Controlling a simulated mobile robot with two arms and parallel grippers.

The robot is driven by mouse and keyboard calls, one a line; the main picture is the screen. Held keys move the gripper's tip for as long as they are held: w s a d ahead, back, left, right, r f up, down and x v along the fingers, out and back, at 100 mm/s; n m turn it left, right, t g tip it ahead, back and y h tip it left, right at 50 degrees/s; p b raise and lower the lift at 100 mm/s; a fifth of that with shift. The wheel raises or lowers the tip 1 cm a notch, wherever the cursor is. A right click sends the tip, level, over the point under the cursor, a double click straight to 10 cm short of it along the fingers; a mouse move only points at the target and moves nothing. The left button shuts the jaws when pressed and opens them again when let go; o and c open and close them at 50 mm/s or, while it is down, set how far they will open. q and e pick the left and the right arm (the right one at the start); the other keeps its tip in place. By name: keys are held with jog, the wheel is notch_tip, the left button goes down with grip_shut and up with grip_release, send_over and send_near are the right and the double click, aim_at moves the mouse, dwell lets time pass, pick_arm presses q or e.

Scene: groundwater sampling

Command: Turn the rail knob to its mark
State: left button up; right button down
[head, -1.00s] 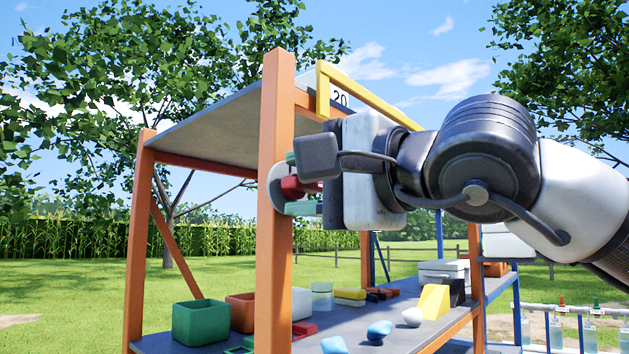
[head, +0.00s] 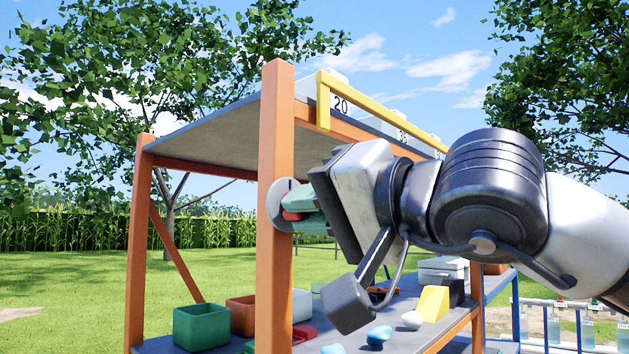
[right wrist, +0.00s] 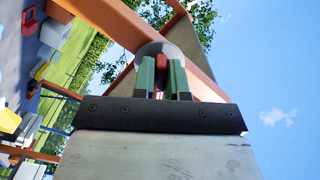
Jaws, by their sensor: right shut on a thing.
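The red rail knob (head: 292,216) sits in front of a grey round disc (head: 277,203) on the orange front post of the rack. My right gripper (head: 308,211), with green fingers, is shut on the knob, its wrist rolled at a slant. The right wrist view shows the red knob (right wrist: 160,76) between the two green fingers, with the grey disc (right wrist: 158,48) behind. The fingers hide most of the knob in the head view. A short dark line shows near the disc's top; I cannot tell whether it is the mark. My left gripper is not in view.
The orange post (head: 276,292) stands close beside my right gripper. A yellow rail (head: 385,112) runs along the upper shelf above my arm. The lower shelf holds a green bin (head: 201,327), a yellow wedge (head: 433,303) and several small items. Open grass lies behind.

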jog(key=n+p, duration=0.1)
jog(key=n, duration=0.2)
jog(key=n+p, duration=0.1)
jog(key=n, duration=0.3)
jog(key=n+p, duration=0.2)
jog(key=n, duration=0.1)
jog(key=shift+w+d+f+n, duration=0.1)
jog(key=shift+w+d+n, duration=0.15)
jog(key=shift+n, duration=0.05)
jog(key=c, duration=1.1)
grip_release()
jog(key=shift+s+f, duration=0.1)
jog(key=b+v, duration=0.3)
jog(key=v, duration=0.7)
jog(key=shift+s+d, duration=0.15)
jog(key=shift+d, duration=0.15)
